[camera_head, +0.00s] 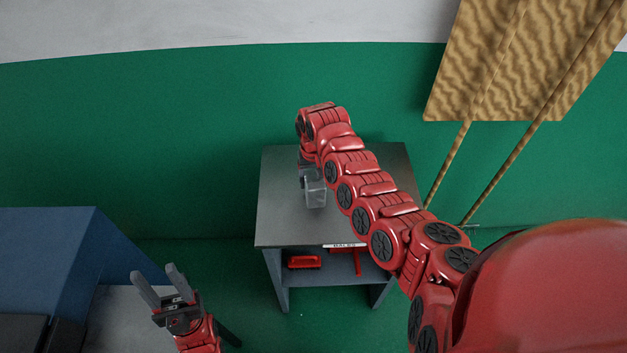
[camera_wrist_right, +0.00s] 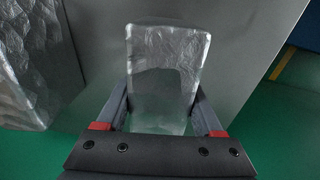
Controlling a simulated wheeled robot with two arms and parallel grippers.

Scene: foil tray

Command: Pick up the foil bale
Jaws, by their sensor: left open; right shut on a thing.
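A silvery foil bale (camera_wrist_right: 165,65) stands between the two dark fingers of my right gripper (camera_wrist_right: 163,100) in the right wrist view. The gripper is shut on it, with a finger along each side. In the head view my right arm reaches over the grey table, and its wrist largely hides the gripper. A grey foil block (camera_head: 315,193) shows just below that wrist; I cannot tell whether it is the held one. A second crinkled foil block (camera_wrist_right: 32,60) stands at the left of the wrist view. My left gripper (camera_head: 157,275) is open and empty at the lower left.
The grey table (camera_head: 390,165) has a label on its front edge and a lower shelf with red items (camera_head: 305,262). A blue block-like structure (camera_head: 45,245) stands at the left. A patterned brown panel (camera_head: 530,60) on two poles is at the upper right. Green floor surrounds the table.

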